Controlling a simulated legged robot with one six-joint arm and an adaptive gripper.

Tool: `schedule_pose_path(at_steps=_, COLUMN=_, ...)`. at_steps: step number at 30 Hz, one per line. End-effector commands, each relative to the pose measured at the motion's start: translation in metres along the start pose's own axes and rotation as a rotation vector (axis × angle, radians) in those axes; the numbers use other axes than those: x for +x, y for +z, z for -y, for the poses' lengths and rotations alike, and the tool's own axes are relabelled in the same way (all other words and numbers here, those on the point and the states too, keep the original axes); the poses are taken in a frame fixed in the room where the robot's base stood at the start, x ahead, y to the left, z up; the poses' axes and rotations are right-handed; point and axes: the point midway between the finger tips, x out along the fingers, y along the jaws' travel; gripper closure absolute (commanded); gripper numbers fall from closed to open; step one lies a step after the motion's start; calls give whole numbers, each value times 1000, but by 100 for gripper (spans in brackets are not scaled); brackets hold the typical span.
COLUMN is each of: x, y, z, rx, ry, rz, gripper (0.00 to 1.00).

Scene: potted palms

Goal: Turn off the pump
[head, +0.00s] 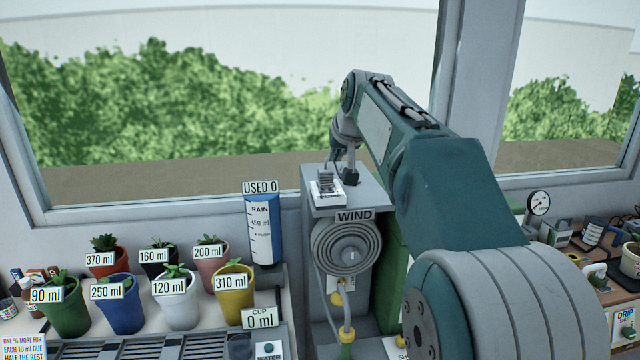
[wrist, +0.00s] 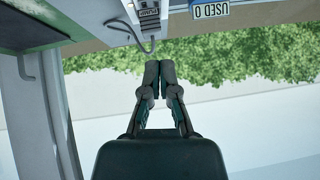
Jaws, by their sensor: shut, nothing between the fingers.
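The pump's white switch box (head: 327,192) sits on top of the grey cabinet, in front of the window. The box is partly cut off there, and I cannot tell the switch position. My gripper (wrist: 160,70) is shut and empty, with its fingertips together and apart from the box. In the head view my arm reaches over the cabinet and its wrist bends down behind the box; the fingertips are hard to make out.
A WIND hose reel (head: 347,246) hangs on the cabinet front below the box. A blue RAIN tank (head: 263,232) stands left of it. Several labelled pots, such as the yellow one (head: 234,306), fill the left bench. A gauge (head: 538,203) stands right.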

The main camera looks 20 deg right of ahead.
Motion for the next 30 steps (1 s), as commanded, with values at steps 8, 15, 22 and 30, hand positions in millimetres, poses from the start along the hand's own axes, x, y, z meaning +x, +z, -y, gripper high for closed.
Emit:
schedule_pose_path(at_steps=8, x=11, y=-20, z=-10, rx=12, ry=2, rz=-23, gripper=100)
schedule_pose_path(at_steps=15, x=13, y=-20, z=-10, rx=12, ry=2, rz=-22, gripper=100)
schedule_pose_path(at_steps=22, x=42, y=-19, z=-9, rx=11, ry=1, rz=-19, gripper=100)
schedule_pose_path(at_steps=30, x=92, y=-21, z=-10, rx=11, ry=2, rz=-20, gripper=100)
